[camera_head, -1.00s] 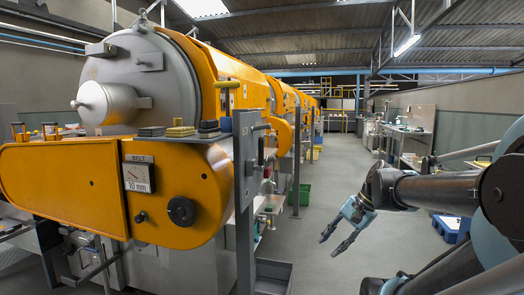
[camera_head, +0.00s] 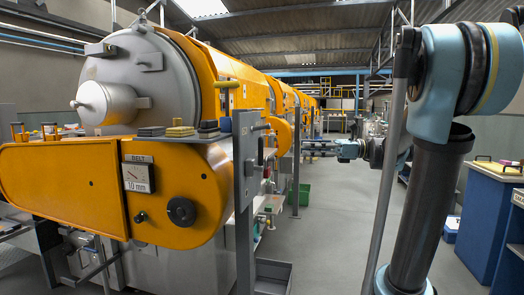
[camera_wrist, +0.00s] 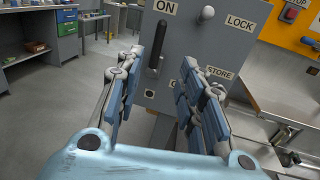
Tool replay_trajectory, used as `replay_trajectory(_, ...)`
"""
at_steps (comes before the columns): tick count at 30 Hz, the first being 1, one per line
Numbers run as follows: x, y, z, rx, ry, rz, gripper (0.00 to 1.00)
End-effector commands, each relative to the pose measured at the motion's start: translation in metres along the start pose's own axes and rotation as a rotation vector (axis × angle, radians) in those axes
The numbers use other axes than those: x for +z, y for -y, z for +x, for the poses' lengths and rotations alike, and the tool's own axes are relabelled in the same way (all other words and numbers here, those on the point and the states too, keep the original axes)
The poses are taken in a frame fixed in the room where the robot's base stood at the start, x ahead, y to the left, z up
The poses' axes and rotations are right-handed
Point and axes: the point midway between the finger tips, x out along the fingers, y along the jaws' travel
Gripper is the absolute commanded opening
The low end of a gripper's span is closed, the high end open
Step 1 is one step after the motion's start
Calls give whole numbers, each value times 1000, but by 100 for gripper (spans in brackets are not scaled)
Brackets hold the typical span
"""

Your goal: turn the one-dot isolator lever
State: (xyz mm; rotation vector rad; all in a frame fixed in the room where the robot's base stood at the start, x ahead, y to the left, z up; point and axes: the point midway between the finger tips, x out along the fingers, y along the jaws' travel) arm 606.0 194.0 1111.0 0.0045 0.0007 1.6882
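A grey isolator panel (camera_wrist: 190,50) fills the middle of the wrist view. A black upright lever or slot (camera_wrist: 157,48) lies under the ON label, with a small tag bearing one dark dot (camera_wrist: 150,93) below it. A label at its lower end is partly hidden. A pale rounded knob (camera_wrist: 207,12) stands near the LOCK and STORE labels. My gripper (camera_wrist: 176,48) is open and empty, its blue fingers spread in front of the panel.
A large orange and grey machine (camera_head: 180,185) stands left of the panel. A grey bin (camera_head: 273,275) sits on the floor by the post. A blue cabinet (camera_head: 487,215) stands at the right. The aisle floor (camera_head: 330,230) is clear.

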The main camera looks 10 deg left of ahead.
Motion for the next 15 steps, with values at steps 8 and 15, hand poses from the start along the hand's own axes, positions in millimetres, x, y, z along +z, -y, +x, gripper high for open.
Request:
replay_trajectory(8, 0, -2, 32, 5, -2, -1, 35)
replay_trajectory(15, 0, -1, 59, 4, -2, -2, 35)
